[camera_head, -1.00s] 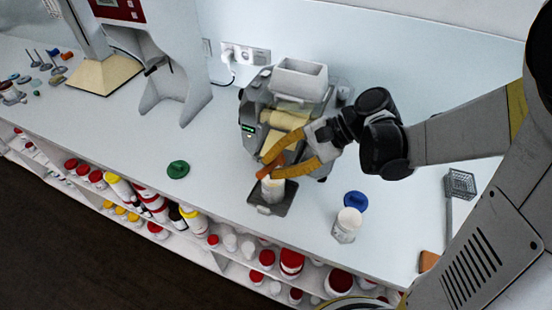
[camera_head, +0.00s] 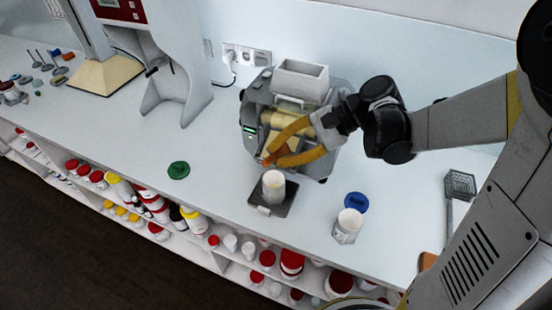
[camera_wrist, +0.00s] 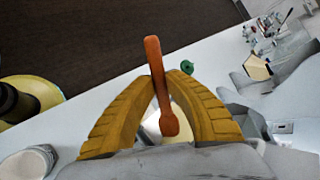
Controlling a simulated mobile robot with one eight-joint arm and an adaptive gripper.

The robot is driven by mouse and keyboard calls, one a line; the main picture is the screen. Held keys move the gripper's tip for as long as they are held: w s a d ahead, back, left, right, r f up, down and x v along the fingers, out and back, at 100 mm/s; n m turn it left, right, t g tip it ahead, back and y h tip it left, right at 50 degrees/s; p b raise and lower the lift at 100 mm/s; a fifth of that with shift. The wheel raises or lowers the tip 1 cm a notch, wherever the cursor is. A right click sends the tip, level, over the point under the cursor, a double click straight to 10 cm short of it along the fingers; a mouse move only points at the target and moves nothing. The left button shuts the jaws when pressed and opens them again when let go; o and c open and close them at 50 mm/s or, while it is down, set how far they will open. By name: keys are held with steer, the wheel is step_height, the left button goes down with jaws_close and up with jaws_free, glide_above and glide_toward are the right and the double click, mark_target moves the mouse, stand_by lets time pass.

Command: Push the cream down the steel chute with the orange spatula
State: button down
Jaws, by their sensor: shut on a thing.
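The mill (camera_head: 301,82) stands on the bench, with cream-coloured rollers (camera_head: 288,119) at its front. My gripper (camera_head: 268,160) is in front of the rollers, its yellow fingers shut on the orange spatula (camera_wrist: 154,70). In the wrist view the spatula runs lengthwise between the fingertips, with its wider end towards my palm. A white open jar (camera_head: 274,188) stands upright on a dark plate (camera_head: 291,196) just below the gripper. The steel chute is mostly hidden behind my fingers, and I cannot tell how much cream lies on it.
A second white jar (camera_head: 347,228) stands to the right beside a blue lid (camera_head: 356,202). A green lid (camera_head: 178,170) lies left. A wire basket tool (camera_head: 460,184) lies far right. The bench's front edge is close to the jars; open bench lies left of the mill.

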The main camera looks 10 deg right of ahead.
mark_target(277, 157)
steer(key=shift+w+d+r, duration=0.4)
steer(key=shift+w+d, duration=0.1)
steer(key=shift+w, duration=0.25)
steer(key=shift+s+a+r+p, duration=0.25)
steer(key=shift+s+r+p, duration=0.1)
steer(key=shift+r+p, duration=0.5)
steer(key=shift+s+a+r+p, duration=0.2)
steer(key=shift+s+r+p, duration=0.15)
steer(key=shift+r+p, duration=0.45)
steer(key=shift+s+a+r+p, duration=0.3)
steer(key=shift+r+p, duration=0.3)
steer(key=shift+r, duration=0.45)
steer(key=shift+s+a+r+p, duration=0.15)
steer(key=shift+s+r+p, duration=0.15)
steer(key=shift+r+p, duration=0.4)
steer(key=shift+s+a+r+p, duration=0.15)
steer(key=shift+s+r+p, duration=0.25)
steer(key=shift+r, duration=0.35)
steer(key=shift+w, duration=0.1)
steer(key=shift+f, duration=0.1)
